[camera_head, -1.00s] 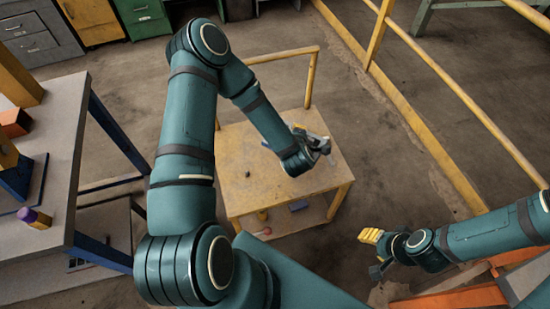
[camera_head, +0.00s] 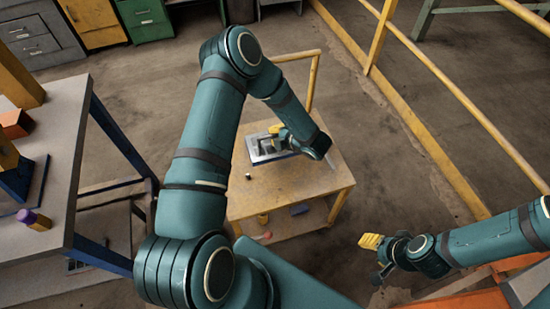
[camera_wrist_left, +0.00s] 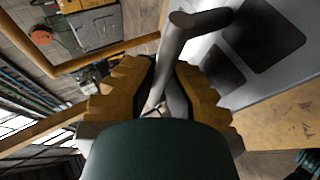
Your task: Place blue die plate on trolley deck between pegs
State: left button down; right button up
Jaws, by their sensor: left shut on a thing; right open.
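The die plate (camera_head: 258,149) has a grey top with dark rectangular recesses and a blue edge. It is over the back left of the yellow trolley deck (camera_head: 290,186); I cannot tell if it touches. My left gripper (camera_head: 275,136) is at the plate, partly hidden by its wrist. In the left wrist view, its yellow fingers (camera_wrist_left: 165,92) are shut on a grey bar-like handle, with the plate (camera_wrist_left: 265,45) to the right. A small dark peg (camera_head: 248,176) stands on the deck in front of the plate; no other peg is clear. My right gripper (camera_head: 374,255) is open and empty, right of the trolley.
The trolley's yellow push handle (camera_head: 314,80) rises behind the deck. A grey workbench (camera_head: 62,150) with blue legs and several blocks stands at the left. A yellow railing (camera_head: 460,100) runs along the right. The front of the deck is clear.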

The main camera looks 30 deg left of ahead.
pick_arm(q)
notch_tip(320, 180, down, 7)
jog(key=shift+r+b, duration=0.1)
jog(key=shift+b, duration=0.65)
jog(key=shift+f+b, duration=0.3)
jog(key=shift+f, duration=1.15)
jog(key=shift+f, duration=0.15)
jog(key=c, duration=1.1)
grip_release()
jog(key=shift+c, duration=0.2)
